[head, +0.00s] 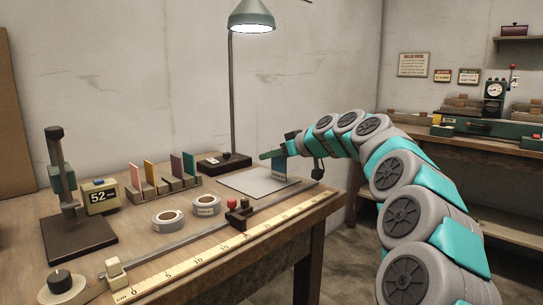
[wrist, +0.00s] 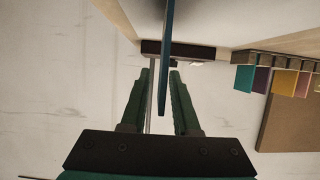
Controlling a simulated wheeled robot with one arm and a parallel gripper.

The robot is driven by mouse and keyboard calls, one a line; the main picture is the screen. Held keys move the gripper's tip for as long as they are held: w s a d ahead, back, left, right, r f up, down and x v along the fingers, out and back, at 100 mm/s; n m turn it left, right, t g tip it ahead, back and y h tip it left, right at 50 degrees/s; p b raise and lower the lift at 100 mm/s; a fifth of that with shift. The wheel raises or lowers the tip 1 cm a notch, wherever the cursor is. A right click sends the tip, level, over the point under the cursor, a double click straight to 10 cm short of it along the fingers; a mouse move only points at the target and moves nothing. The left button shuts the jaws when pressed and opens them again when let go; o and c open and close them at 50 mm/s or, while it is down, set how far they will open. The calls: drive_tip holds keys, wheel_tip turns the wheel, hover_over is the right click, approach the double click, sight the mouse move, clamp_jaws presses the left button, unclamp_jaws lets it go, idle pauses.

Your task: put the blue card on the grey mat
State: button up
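The blue card (head: 279,169) stands upright at the right part of the grey mat (head: 250,184), its lower edge appearing to touch it. In the wrist view the blue card (wrist: 166,60) is seen edge-on between the fingers of my gripper (wrist: 161,72). A gap shows between the card and the left finger; the right finger is close beside it. My gripper (head: 275,153) is open around the card's top, over the mat in the head view. The green finger hides the card's upper part there.
A card rack (head: 165,188) with pink, yellow, purple and teal cards stands left of the mat. Two tape rolls (head: 206,205) lie in front. A rail with a red-knobbed slider (head: 238,213) runs along the front; a lamp base (head: 224,160) stands behind the mat.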

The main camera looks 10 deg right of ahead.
drive_tip(key=shift+r, duration=0.15)
drive_tip(key=shift+b+v, duration=0.5)
drive_tip(key=shift+v, duration=5.55)
drive_tip(key=shift+s, duration=0.1)
